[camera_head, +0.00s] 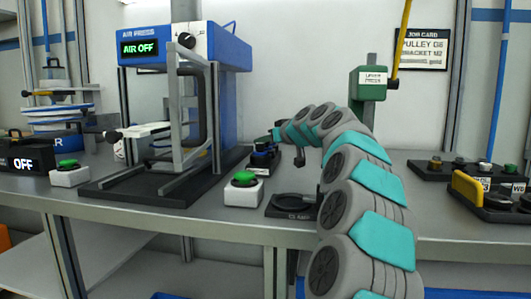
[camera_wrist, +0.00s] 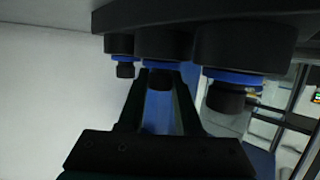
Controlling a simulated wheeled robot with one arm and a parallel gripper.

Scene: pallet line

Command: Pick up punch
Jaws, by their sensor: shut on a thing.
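Several black punches with blue rings sit in a row along a black holder (camera_wrist: 200,15) that fills the top of the wrist view. The middle punch (camera_wrist: 160,82) is between the two dark fingers of my gripper (camera_wrist: 161,88), which is shut on it. The fingers partly cover its sides. Another punch (camera_wrist: 226,95) is close on the right and a third (camera_wrist: 124,68) on the left. In the head view, my arm curves over the bench to the small dark holder with blue parts (camera_head: 264,157); the fingers are too small to make out there.
A blue air press (camera_head: 228,48) reading AIR OFF stands left of the holder. A green-button box (camera_head: 243,188) and a dark round fixture (camera_head: 292,206) lie in front. A green press (camera_head: 368,84) stands behind my arm. A black tray (camera_head: 487,212) is at the right.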

